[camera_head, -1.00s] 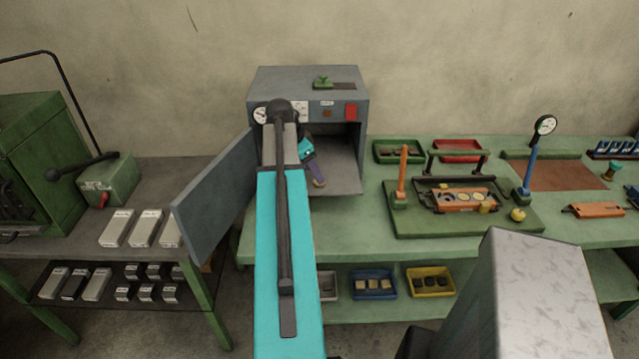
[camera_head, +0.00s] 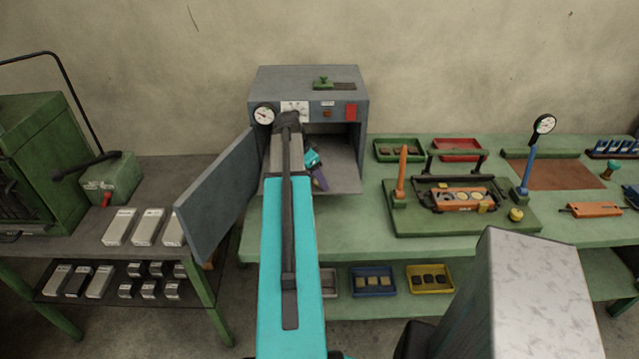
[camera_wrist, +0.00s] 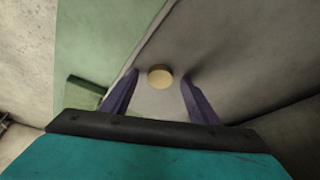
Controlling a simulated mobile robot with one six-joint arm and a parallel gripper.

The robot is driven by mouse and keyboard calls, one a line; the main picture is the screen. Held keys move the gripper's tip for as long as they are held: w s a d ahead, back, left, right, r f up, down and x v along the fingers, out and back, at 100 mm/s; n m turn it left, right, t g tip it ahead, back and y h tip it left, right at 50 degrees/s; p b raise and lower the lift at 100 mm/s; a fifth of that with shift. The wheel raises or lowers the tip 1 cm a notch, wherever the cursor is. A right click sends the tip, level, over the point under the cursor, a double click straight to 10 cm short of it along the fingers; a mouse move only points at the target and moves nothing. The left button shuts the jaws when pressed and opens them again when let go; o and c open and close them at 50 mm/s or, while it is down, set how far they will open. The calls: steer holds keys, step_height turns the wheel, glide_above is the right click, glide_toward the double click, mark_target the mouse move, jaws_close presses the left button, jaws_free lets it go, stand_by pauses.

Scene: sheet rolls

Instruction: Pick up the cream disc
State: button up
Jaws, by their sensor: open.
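The cream disc (camera_wrist: 160,78) lies on the grey floor of the open oven (camera_head: 345,178), near its front edge. In the wrist view it shows between and just beyond the tips of my two purple fingers, with a gap on each side. My gripper (camera_wrist: 160,73) is open and empty. In the head view my gripper (camera_head: 321,186) is angled down inside the oven mouth, and the disc is hidden behind it. I cannot tell how high the fingertips are above the floor.
The oven door (camera_head: 218,195) stands open to the left of my arm. The oven roof and walls enclose the space around the gripper. A green board (camera_head: 410,225) with an orange mould (camera_head: 466,200) lies on the bench to the right.

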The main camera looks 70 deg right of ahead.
steer(key=c, duration=1.1)
steer(key=shift+r, duration=0.15)
steer(key=shift+r+b, duration=0.8)
steer(key=shift+r, duration=0.55)
steer(key=shift+a+r, duration=0.1)
steer(key=shift+r, duration=0.1)
steer(key=w+a+b, duration=0.1)
steer(key=a, duration=0.4)
steer(key=w+a+r+b, duration=0.1)
steer(key=a+b, duration=0.1)
steer(key=a, duration=0.3)
steer(key=w+a+b, duration=0.1)
steer(key=a, duration=0.4)
steer(key=shift+w+a+r, duration=0.2)
steer(key=shift+w+r, duration=0.1)
steer(key=shift+w, duration=0.05)
